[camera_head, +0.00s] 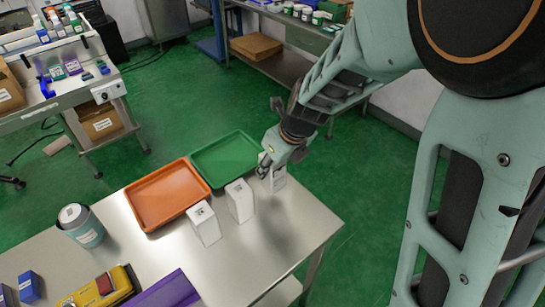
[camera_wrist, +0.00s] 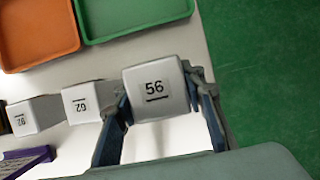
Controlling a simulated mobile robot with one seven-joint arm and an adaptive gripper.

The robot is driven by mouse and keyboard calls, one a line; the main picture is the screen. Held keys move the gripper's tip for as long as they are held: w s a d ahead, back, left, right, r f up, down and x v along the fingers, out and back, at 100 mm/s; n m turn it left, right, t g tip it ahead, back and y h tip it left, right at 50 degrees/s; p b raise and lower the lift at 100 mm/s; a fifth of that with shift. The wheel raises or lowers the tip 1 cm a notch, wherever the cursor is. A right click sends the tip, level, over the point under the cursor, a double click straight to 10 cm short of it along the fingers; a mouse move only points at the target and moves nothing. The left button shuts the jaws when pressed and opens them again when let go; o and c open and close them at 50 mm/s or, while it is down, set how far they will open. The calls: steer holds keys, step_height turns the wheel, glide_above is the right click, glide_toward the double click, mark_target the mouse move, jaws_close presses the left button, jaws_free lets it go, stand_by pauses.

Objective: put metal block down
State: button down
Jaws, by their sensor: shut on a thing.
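A pale block labelled 56 (camera_wrist: 155,91) is between the two fingers of my gripper (camera_wrist: 160,120) in the wrist view, and the fingers are shut on its sides. In the head view my gripper (camera_head: 268,166) holds this block (camera_head: 279,180) upright at the right part of the metal table (camera_head: 285,235), beside the green tray. I cannot tell whether its base touches the table. Two similar pale blocks stand upright to its left, a nearer one (camera_head: 205,224) and a middle one (camera_head: 240,201); the wrist view shows their number labels.
An orange tray (camera_head: 134,209) and a green tray (camera_head: 203,178) lie along the table's far edge. A grey-blue canister (camera_head: 89,235), a yellow device (camera_head: 118,284) and a purple object (camera_head: 172,292) are at the left and front. Bare tabletop lies at the front right.

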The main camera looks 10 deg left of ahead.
mark_target(272, 177)
steer(key=shift+f+b, duration=0.5)
steer(key=shift+f, duration=1.65)
steer(key=shift+f, duration=0.15)
steer(key=c, duration=1.2)
jaws_free()
steer(key=shift+c, duration=0.2)
steer(key=shift+d+r, duration=0.1)
steer(key=shift+r, duration=0.45)
steer(key=p+v, duration=0.2)
steer(key=v, duration=0.9)
steer(key=shift+s+d+p, duration=0.15)
steer(key=shift+p, duration=0.15)
